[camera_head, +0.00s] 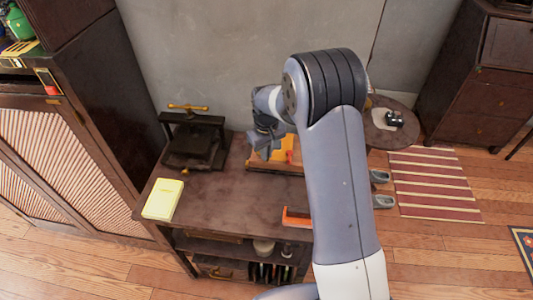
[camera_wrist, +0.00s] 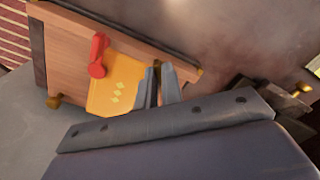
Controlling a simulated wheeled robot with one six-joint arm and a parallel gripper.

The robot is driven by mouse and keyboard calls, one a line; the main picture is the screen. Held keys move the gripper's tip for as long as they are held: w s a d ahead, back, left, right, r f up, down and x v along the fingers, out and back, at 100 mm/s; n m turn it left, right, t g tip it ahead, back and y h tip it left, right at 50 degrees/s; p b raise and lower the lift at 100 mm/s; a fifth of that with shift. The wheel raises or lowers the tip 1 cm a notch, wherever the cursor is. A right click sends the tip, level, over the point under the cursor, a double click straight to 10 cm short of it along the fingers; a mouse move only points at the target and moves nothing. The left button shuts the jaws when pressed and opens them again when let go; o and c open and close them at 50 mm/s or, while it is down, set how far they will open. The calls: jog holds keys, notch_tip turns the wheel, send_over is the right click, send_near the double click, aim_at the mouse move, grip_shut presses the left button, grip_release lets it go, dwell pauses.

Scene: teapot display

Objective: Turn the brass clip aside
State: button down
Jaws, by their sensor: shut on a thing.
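In the head view my gripper (camera_head: 264,150) is over the yellow and wooden box (camera_head: 262,166), partly hidden by my arm.
A dark press (camera_head: 195,140) with a brass handle stands at the bench's back left. A yellow book (camera_head: 163,199) lies at the front left and an orange tray (camera_head: 296,217) near the front edge. The bench middle (camera_head: 230,200) is clear.

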jog(key=n, duration=0.4)
jog(key=shift+n+b, duration=0.3)
jog(key=shift+b, duration=0.1)
jog(key=n, duration=0.4)
jog(key=shift+n, duration=0.4)
jog(key=c, duration=1.6)
grip_release()
jog(key=shift+o, duration=0.2)
notch_tip(320, 180, up, 11)
jog(key=shift+b, duration=0.3)
jog(key=shift+f, duration=0.15)
